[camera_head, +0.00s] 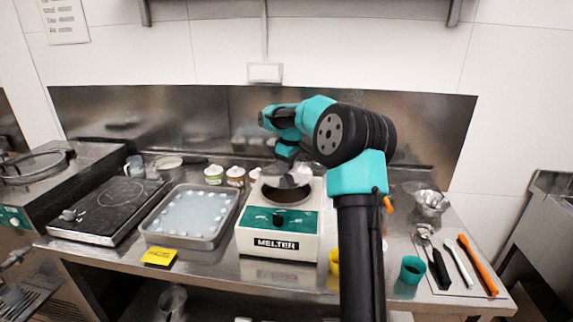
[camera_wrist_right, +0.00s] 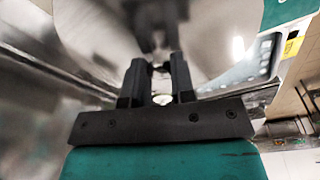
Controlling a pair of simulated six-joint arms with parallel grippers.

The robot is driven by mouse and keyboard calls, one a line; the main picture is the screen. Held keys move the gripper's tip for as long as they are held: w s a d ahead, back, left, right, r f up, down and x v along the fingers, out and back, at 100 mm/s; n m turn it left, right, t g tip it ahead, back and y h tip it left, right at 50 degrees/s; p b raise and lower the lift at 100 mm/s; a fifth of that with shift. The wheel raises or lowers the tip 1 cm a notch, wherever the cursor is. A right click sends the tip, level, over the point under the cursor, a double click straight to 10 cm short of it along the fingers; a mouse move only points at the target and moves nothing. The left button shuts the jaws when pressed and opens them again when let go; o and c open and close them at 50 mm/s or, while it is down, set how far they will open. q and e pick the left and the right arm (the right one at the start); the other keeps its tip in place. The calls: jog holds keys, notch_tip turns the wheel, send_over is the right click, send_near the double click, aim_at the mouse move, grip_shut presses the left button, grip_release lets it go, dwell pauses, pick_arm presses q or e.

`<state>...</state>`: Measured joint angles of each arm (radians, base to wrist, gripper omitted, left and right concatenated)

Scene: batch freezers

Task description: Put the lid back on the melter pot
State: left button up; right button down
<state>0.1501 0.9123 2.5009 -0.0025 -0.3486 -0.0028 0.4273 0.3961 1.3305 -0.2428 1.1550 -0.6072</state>
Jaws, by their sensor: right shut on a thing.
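The white melter (camera_head: 277,228), with a green front panel and a MELTER label, stands at the middle of the steel counter. Its round pot (camera_head: 287,196) is partly uncovered and shows a dark inside. My right gripper (camera_head: 287,162) is above the back of the pot, pointing down, and shut on the lid. The shiny metal lid (camera_head: 299,174) is over the rear of the pot opening and looks tilted; the arm hides part of it. In the right wrist view the lid (camera_wrist_right: 215,35) fills the space beyond the fingers (camera_wrist_right: 159,82), which close around its knob. My left gripper is not in view.
A steel tray (camera_head: 151,232) with white pieces and a black hot plate (camera_head: 112,200) lie left of the melter. Small tubs (camera_head: 235,176) stand behind. A green cup (camera_head: 411,272) and utensils (camera_head: 478,266) are at the right. The steel backsplash (camera_head: 190,120) is close behind.

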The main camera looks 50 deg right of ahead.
jog(key=shift+f, duration=2.7)
jog(key=shift+f, duration=0.2)
jog(key=shift+c, duration=2)
grip_release()
jog(key=shift+r, duration=0.1)
jog(key=shift+r, duration=3.45)
jog(key=shift+c, duration=0.2)
